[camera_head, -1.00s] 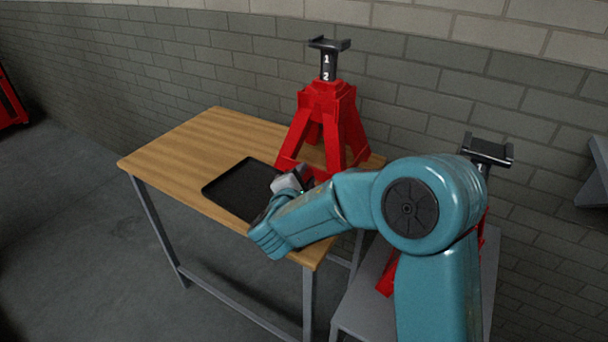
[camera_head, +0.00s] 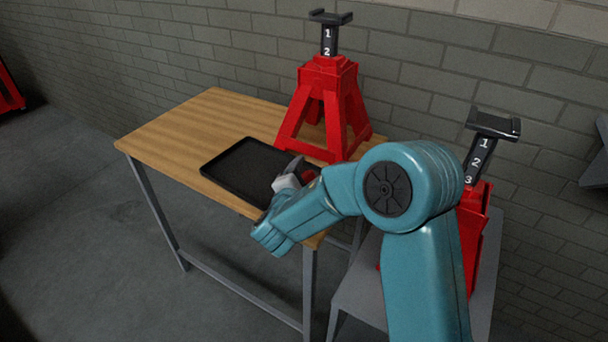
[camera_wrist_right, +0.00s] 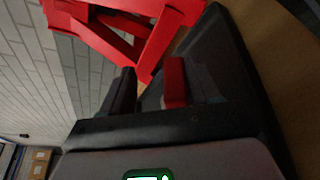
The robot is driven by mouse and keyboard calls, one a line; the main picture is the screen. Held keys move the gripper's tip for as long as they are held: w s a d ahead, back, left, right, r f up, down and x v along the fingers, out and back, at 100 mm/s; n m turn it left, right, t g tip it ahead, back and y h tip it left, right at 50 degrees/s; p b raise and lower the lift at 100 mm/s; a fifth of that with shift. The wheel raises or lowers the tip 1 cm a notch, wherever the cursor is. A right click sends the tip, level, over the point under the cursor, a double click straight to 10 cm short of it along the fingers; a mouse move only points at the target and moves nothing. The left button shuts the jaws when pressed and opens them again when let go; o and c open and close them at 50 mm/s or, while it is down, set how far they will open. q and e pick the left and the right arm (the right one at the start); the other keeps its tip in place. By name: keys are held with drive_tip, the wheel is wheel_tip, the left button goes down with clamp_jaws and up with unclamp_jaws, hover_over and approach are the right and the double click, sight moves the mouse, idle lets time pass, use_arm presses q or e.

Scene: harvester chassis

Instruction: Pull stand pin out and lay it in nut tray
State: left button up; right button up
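A red jack stand (camera_head: 325,100) with a black numbered post stands at the back of the wooden table. A second red stand (camera_head: 470,235) stands lower at the right, partly behind my right arm. I cannot make out a stand pin in either view. The black nut tray (camera_head: 225,165) looks empty where it shows; its rim also shows in the right wrist view (camera_wrist_right: 235,65). My right gripper (camera_head: 300,172) is at the tray's right end, in front of the first stand.
The wooden table (camera_head: 175,130) is bare left of the tray. A grey bench (camera_head: 360,295) carries the second stand. A brick wall runs behind. A grey fixture (camera_head: 598,165) juts in at the far right.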

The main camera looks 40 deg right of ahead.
drive_tip(key=v, duration=1.6)
drive_tip(key=shift+s+a, duration=0.15)
